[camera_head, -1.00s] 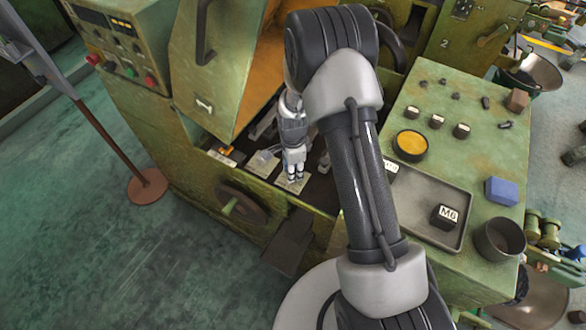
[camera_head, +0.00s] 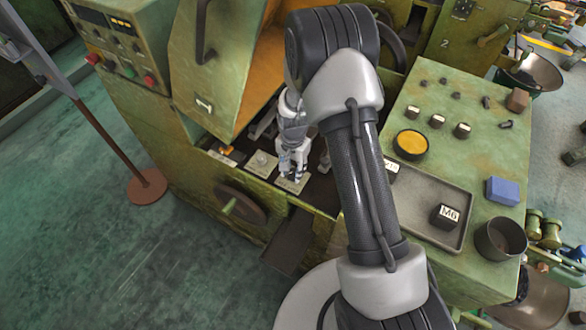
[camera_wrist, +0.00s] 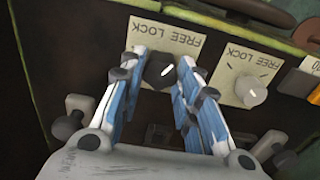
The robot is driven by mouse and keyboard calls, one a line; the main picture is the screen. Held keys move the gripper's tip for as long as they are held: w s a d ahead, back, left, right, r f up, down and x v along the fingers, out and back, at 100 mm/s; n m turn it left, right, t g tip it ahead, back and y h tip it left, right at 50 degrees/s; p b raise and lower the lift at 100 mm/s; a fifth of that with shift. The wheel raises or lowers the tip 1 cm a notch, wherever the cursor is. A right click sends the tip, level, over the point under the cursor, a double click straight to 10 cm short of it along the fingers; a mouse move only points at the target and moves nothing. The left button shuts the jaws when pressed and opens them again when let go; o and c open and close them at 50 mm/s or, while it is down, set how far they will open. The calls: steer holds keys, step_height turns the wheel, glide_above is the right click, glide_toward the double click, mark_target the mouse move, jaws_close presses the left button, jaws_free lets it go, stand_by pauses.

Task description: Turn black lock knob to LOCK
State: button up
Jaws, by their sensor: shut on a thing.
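The black lock knob (camera_wrist: 160,71) sits on a pale plate (camera_wrist: 166,37) marked FREE and LOCK, seen in the wrist view. A short white mark shows on the knob and points obliquely. My gripper (camera_wrist: 162,75) has one blue-and-white finger on each side of the knob and is shut on it. In the head view my gripper (camera_head: 291,172) reaches down to the same plate (camera_head: 292,186); its fingers mostly hide the knob there. Whether the mark lines up with a label is too unclear to tell.
A second pale plate with a light grey knob (camera_wrist: 250,91) stands close to the right in the wrist view; it also shows left of my gripper in the head view (camera_head: 262,160). A handwheel (camera_head: 241,205) is below on the machine front. The raised green guard (camera_head: 215,75) is close behind.

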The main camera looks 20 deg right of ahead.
steer(key=n, duration=0.5)
steer(key=shift+n, duration=0.3)
steer(key=n, duration=1)
steer(key=shift+n, duration=2.6)
steer(key=o, duration=1.1)
